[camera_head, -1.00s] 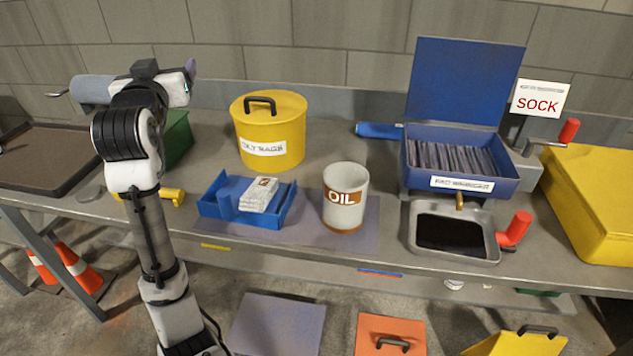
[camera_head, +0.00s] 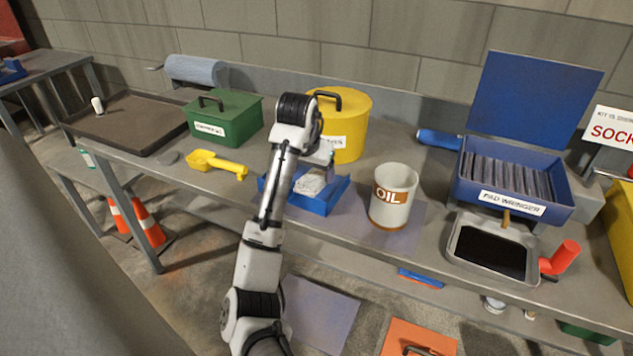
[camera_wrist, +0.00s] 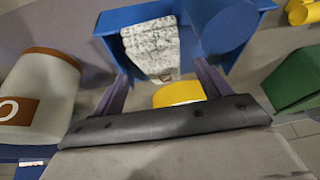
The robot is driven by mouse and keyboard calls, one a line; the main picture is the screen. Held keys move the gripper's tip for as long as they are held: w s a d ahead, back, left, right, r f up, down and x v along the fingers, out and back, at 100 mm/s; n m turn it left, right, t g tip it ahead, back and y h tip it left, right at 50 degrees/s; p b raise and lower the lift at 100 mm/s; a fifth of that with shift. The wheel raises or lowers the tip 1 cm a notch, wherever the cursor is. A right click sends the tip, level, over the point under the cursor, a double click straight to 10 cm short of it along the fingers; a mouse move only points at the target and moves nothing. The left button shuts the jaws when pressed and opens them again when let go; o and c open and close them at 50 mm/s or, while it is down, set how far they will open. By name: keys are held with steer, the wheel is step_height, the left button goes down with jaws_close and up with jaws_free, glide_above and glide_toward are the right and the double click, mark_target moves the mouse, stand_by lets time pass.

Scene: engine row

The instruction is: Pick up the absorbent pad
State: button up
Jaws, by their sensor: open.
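The absorbent pad looks to be the pale, speckled pad (camera_head: 311,182) lying in a blue open tray (camera_head: 322,205) on the bench. In the wrist view the pad (camera_wrist: 153,42) lies in the tray (camera_wrist: 190,32), a small brown mark at its near end. My gripper (camera_wrist: 161,72) is open and empty. Its two purple fingers stand apart, with the pad ahead of the gap between them. In the head view my gripper (camera_head: 324,156) is over the back of the tray and my arm covers the tray's left part. I cannot tell the exact height above the pad.
A yellow bin (camera_head: 350,120) stands close behind the tray. The white OIL container (camera_head: 393,196) is to its right, a green box (camera_head: 226,120) and yellow scoop (camera_head: 217,164) to its left. The pad wringer box (camera_head: 513,183) and a dark-filled pan (camera_head: 492,250) are further right.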

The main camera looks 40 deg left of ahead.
mark_target(313, 178)
steer(key=shift+p+x, duration=0.85)
steer(key=shift+x, duration=2.25)
steer(key=shift+c, duration=0.3)
steer(key=shift+r, duration=0.1)
steer(key=c, duration=1.1)
